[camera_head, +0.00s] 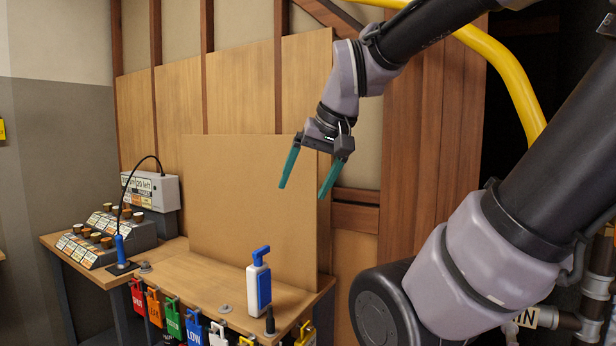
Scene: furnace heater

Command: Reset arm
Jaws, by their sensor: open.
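My arm reaches in from the right side, bent above the gripper. The gripper is well above the workbench and touches nothing that I can see.
A wooden workbench (190,275) holds a white and blue bottle (259,282), a microphone-like blue stand (121,250) and a grey control box with knobs (100,238). Coloured tags (172,317) hang along its front edge. A yellow pipe (510,70) runs behind my arm.

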